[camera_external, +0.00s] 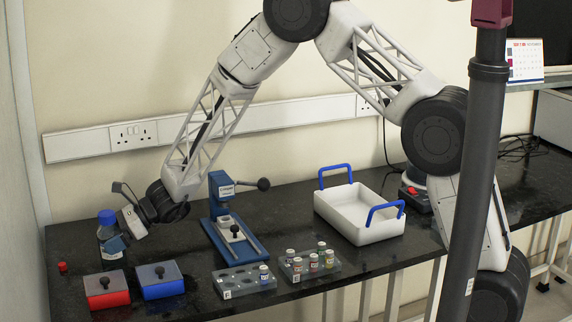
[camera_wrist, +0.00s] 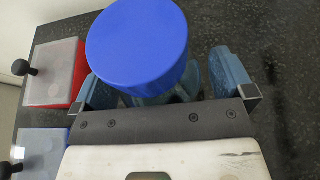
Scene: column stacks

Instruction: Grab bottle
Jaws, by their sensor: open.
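The bottle (camera_external: 110,237) has a blue cap and a bluish clear body. It stands upright at the left end of the black bench. In the wrist view its round blue cap (camera_wrist: 137,45) fills the upper middle and hides most of the body. My gripper (camera_wrist: 158,88) is open, with one blue finger on each side of the bottle just below the cap. A gap shows between the bottle and the right finger; contact on the left cannot be told. In the external view my gripper (camera_external: 118,240) is at the bottle, partly covering it.
A red box (camera_external: 106,299) and a blue box (camera_external: 160,290) with black knobs sit in front of the bottle. A blue press (camera_external: 222,205), vial racks (camera_external: 245,291) and a white tray (camera_external: 372,232) with blue handles stand to the right. The wall is close behind.

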